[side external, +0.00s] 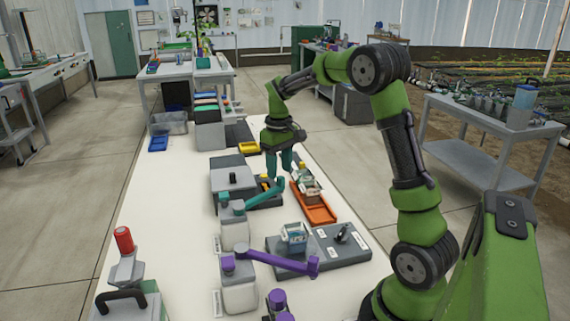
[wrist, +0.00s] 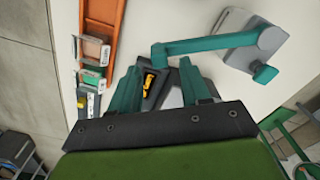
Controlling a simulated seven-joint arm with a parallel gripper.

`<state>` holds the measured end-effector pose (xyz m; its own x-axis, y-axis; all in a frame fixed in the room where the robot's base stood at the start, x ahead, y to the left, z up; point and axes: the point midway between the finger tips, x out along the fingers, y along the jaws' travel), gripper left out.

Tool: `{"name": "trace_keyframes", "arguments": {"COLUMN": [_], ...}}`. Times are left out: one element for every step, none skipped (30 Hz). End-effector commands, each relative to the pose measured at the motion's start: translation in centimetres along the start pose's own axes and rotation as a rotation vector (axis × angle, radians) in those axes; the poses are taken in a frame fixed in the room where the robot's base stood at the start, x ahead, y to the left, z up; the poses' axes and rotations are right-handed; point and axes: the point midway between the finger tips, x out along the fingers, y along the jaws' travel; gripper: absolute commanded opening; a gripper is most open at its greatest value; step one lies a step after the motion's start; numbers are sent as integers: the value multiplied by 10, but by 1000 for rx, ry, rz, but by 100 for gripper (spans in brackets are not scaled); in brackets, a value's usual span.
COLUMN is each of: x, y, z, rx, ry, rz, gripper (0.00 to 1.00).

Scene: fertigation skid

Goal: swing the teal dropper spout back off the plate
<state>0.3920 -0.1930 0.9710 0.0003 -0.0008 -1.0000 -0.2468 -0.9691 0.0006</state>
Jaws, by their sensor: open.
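The teal dropper spout (side external: 263,194) reaches out from a pale grey bottle (side external: 234,232) towards my gripper. In the wrist view the spout (wrist: 208,45) runs from the bottle's top on the right to a downturned end at centre. A dark grey plate (side external: 262,202) lies under the spout's outer end, partly hidden. In the wrist view a dark piece with a yellow part (wrist: 153,85) shows between the fingers. My gripper (side external: 278,170) is open, pointing down above that end. Its teal fingers (wrist: 160,72) sit either side of the spout's end; I cannot tell whether they touch it.
A purple spout (side external: 278,262) on a second bottle (side external: 239,290) extends over a grey plate (side external: 340,246) holding a small carton (side external: 293,237). An orange tray (side external: 318,208) with small packs lies right of my gripper. Grey boxes (side external: 230,175) stand left.

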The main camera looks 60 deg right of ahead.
Motion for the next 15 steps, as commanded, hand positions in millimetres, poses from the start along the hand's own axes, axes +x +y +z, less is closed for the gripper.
{"name": "trace_keyframes", "arguments": {"x": [-12, -18, -28, -36, -43, -53, -61, -68, -78, -86, -92, -101, -107, -113, -120], "y": [0, 0, 0, 0, 0, 0, 0, 0, 0, 0, 0, 0, 0, 0, 0], "z": [-1, -1, -1, -1, -1, -1, -1, -1, -1, -1, -1, -1, -1, -1, -1], "rx": [0, 0, 0, 0, 0, 0, 0, 0, 0, -1, 0, -1, 0, 0, 0], "ry": [6, 6, 7, 8, 7, 7, 7, 7, 8, 7, 7, 7, 7, 6, 6], "rz": [1, 1, 2, 1, 1, 2, 1, 2, 2, 2, 2, 2, 3, 2, 2], "gripper": [47, 47, 47, 47, 47, 47, 47, 47, 47, 47, 47, 47, 47, 47, 47]}}
